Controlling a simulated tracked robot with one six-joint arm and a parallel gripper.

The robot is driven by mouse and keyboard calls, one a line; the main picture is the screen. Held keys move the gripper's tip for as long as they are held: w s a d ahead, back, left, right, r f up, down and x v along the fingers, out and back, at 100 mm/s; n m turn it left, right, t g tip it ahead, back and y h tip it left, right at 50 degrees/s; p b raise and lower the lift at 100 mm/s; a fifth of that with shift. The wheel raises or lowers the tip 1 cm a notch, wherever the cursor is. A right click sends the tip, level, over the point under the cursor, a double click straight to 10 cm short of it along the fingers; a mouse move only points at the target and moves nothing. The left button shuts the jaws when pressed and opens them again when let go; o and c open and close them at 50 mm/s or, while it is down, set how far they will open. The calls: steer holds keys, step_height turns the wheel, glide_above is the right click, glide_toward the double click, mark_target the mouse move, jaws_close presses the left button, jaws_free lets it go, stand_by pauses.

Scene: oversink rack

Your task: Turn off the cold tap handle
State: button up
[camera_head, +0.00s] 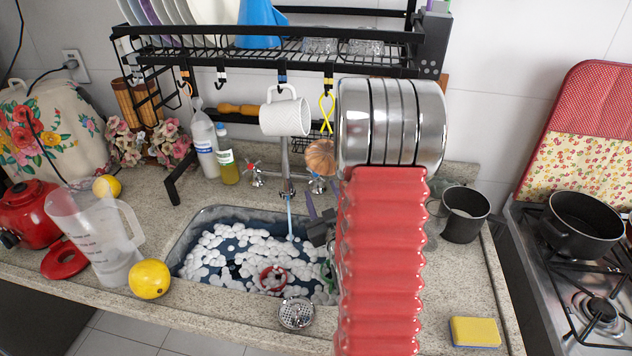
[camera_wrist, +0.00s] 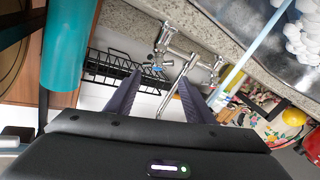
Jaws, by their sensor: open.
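The cold tap handle (camera_head: 317,185), chrome with a blue mark, is right of the spout at the back of the sink. In the wrist view, the cold tap handle (camera_wrist: 156,67) shows between my fingertips. My gripper (camera_head: 318,208) is open and empty, its dark fingers close in front of this handle. I cannot tell whether the fingertips touch it. The hot tap handle (camera_head: 254,166), with a red mark, is left of the spout (camera_head: 285,160). A bluish water stream (camera_head: 290,218) runs from the spout into the sink. My red arm hides part of the counter.
The sink (camera_head: 213,214) holds foamy water. A black rack (camera_head: 285,58) stands over it, with a hanging white mug (camera_head: 285,112) and an orange brush (camera_head: 320,157) near the taps. Bottles (camera_head: 204,140) stand left. A dark mug (camera_head: 465,213) stands right of my arm.

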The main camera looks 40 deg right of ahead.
mark_target(315, 175)
steer(key=shift+x, duration=3.15)
